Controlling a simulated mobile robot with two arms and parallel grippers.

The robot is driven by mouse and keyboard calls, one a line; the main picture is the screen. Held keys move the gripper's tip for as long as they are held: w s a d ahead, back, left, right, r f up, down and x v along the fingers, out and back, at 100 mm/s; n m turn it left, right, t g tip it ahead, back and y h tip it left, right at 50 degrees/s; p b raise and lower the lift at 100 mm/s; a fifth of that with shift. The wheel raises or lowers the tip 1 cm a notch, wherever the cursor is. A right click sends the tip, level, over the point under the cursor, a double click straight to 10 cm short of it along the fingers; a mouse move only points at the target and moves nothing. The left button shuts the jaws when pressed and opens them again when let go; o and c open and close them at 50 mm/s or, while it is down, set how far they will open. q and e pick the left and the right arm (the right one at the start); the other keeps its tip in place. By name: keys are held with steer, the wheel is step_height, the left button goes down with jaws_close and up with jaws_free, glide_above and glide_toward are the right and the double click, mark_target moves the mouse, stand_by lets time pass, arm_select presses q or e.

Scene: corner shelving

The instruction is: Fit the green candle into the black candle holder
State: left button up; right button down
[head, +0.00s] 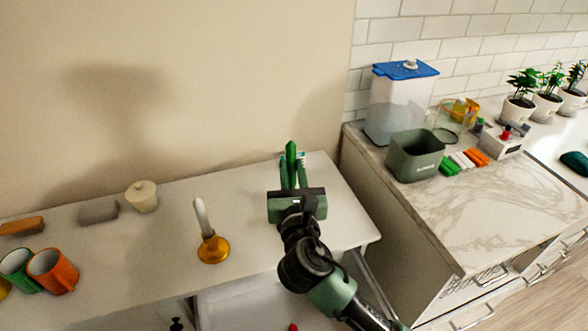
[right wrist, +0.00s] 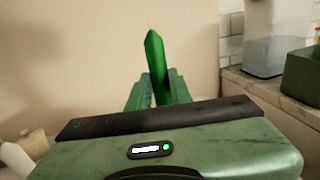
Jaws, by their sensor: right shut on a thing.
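My right gripper (head: 290,172) is shut on the green candle (head: 291,152) and holds it upright near the back right of the white shelf top. In the right wrist view the green candle (right wrist: 156,62) stands up between the fingers (right wrist: 155,90), its pointed tip upward and its lower end hidden by the gripper. A small black thing (head: 176,325) shows low at the bottom edge of the head view, below the shelf top. It is too small and cut off to tell if it is the black candle holder. My left gripper is not in view.
A brass holder (head: 213,250) with a white candle (head: 201,216) stands left of my right arm. A cream lidded pot (head: 142,196), a green mug (head: 18,270) and an orange mug (head: 53,271) are further left. The marble counter (head: 450,205) at right bears containers and plants.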

mark_target(292, 185)
steer(key=shift+r, duration=0.1)
steer(key=shift+p, duration=0.4)
steer(key=shift+f, duration=0.25)
step_height(292, 185, down, 4)
steer(key=shift+r+b, duration=0.25)
steer(key=shift+b, duration=0.95)
steer(key=shift+f+b, duration=0.4)
steer(key=shift+f, duration=0.2)
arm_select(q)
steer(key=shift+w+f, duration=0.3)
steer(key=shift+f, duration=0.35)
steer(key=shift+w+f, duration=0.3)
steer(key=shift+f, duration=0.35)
arm_select(e)
steer(key=shift+f, duration=0.35)
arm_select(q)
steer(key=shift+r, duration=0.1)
arm_select(e)
steer(key=shift+r, duration=0.1)
arm_select(q)
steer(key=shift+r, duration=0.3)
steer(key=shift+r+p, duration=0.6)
steer(key=shift+p, duration=0.25)
